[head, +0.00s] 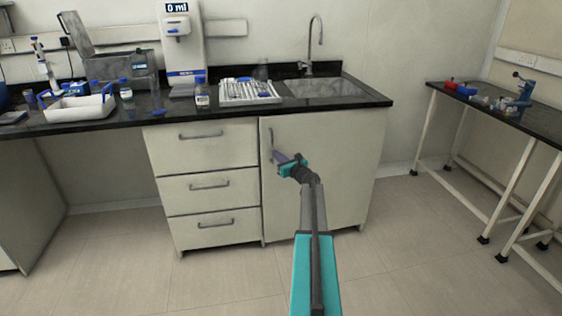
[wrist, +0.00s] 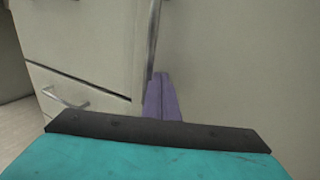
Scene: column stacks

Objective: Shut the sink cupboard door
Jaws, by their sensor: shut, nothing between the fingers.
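The sink cupboard door (head: 335,170) is the pale panel below the sink, to the right of the drawers. It looks flush or nearly flush with the cabinet front; a small gap is hard to rule out. Its vertical bar handle (head: 271,143) is near its left edge and also shows at the top of the wrist view (wrist: 152,40). My gripper (head: 276,156) is at the door's left side, close to the handle. In the wrist view its purple fingers (wrist: 161,98) are together and empty, just right of the handle's lower end. Whether they touch the door is unclear.
Several drawers (head: 205,189) with bar handles are left of the door, all looking shut. The black worktop (head: 350,98) with the sink (head: 325,88) overhangs above. A side table (head: 500,115) stands at right. The floor (head: 400,255) in front is clear.

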